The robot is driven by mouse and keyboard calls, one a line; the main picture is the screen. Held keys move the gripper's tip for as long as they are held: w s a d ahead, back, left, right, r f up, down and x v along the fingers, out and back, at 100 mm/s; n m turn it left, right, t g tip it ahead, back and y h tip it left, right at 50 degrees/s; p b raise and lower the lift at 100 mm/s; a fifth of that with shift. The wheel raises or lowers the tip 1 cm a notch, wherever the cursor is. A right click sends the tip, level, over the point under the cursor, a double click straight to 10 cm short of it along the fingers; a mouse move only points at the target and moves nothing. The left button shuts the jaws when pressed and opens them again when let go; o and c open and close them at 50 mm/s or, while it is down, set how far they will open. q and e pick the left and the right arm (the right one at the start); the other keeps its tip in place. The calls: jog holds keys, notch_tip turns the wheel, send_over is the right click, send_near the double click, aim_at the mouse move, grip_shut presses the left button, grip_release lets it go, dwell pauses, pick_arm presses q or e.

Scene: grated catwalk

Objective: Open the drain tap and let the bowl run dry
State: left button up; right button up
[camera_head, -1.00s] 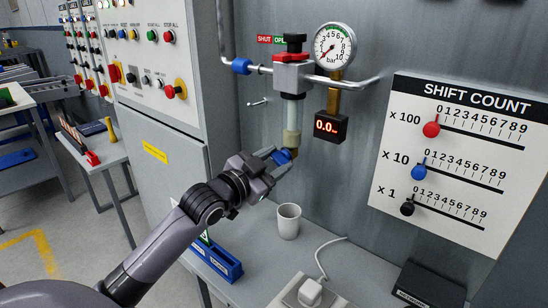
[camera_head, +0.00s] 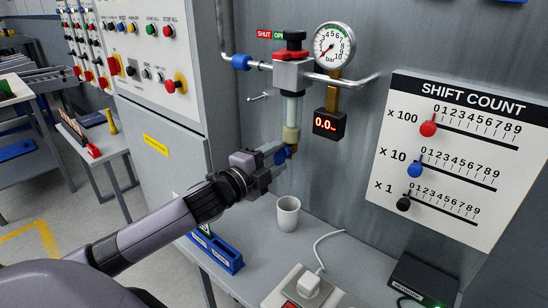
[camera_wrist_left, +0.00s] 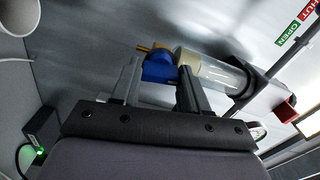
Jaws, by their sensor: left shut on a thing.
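The clear bowl (camera_head: 291,109) hangs under the grey valve body (camera_head: 292,75) on the wall, with a pale yellowish part (camera_head: 290,134) at its bottom. I cannot tell whether liquid is left in it. The blue drain tap (camera_head: 281,156) is below the bowl. My left gripper (camera_head: 277,154) is shut on the blue tap and partly hides it. In the left wrist view, the blue tap (camera_wrist_left: 159,68) sits between the two fingers, with a brass stub (camera_wrist_left: 150,48) beside it and the clear bowl (camera_wrist_left: 215,76) to the right. My right gripper is not in view.
A white mug (camera_head: 288,212) stands on the grey bench, below and slightly right of the tap. A pressure gauge (camera_head: 335,45) and a display (camera_head: 328,124) reading 0.0 are right of the bowl.

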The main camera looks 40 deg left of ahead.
aim_at(276, 159)
pick_arm(q)
jog(key=shift+m, duration=1)
jog(key=o, duration=1.1)
jog(key=shift+c, duration=0.2)
jog(key=shift+s+a+f+b, duration=0.1)
jog(key=shift+s+b, duration=0.25)
jog(key=shift+s, duration=0.85)
jog(key=shift+s+a+b, duration=0.1)
jog(key=shift+s+b, duration=0.2)
jog(key=shift+s, duration=2.05)
